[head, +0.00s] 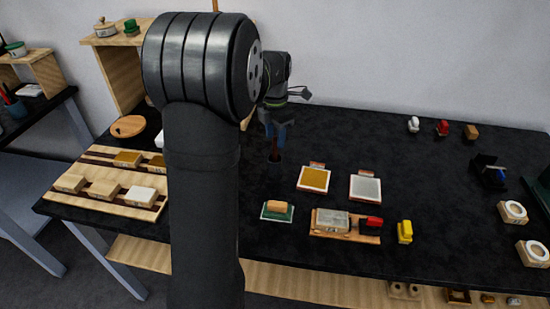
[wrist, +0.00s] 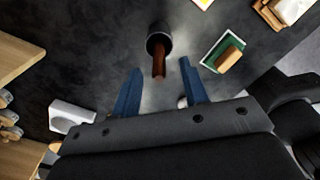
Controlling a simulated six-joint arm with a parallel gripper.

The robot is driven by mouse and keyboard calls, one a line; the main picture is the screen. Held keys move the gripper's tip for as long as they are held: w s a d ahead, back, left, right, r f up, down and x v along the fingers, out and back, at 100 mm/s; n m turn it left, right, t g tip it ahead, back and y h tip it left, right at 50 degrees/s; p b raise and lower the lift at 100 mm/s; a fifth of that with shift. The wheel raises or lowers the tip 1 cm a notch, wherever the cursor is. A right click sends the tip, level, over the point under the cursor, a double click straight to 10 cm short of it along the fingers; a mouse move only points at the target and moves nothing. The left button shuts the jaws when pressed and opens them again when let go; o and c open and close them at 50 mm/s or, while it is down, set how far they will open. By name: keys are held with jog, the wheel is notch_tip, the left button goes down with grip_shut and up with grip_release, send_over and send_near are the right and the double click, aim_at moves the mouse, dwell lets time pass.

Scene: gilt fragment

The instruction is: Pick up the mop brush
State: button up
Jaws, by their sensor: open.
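What looks like the mop brush shows as a brown handle (wrist: 159,65) rising out of a round dark holder (wrist: 158,36) in the wrist view. Its bristles are hidden. In the head view the brown handle (head: 275,157) shows small, just below my gripper (head: 278,134). My gripper also shows in the wrist view (wrist: 160,72), where its two blue fingers are spread apart and empty. The handle's end appears between the fingertips in the picture, with a gap to each side. I cannot tell how far above the handle the fingers are.
A green pad with a tan block (head: 277,208), an ochre tile (head: 314,179), a grey tile (head: 365,187) and a wooden tray (head: 346,236) lie to the right. A slotted wooden board (head: 107,190) with several blocks is left. Dark tabletop around the holder is clear.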

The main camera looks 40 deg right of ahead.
aim_at(275, 145)
jog(key=shift+f, duration=2)
grip_shut()
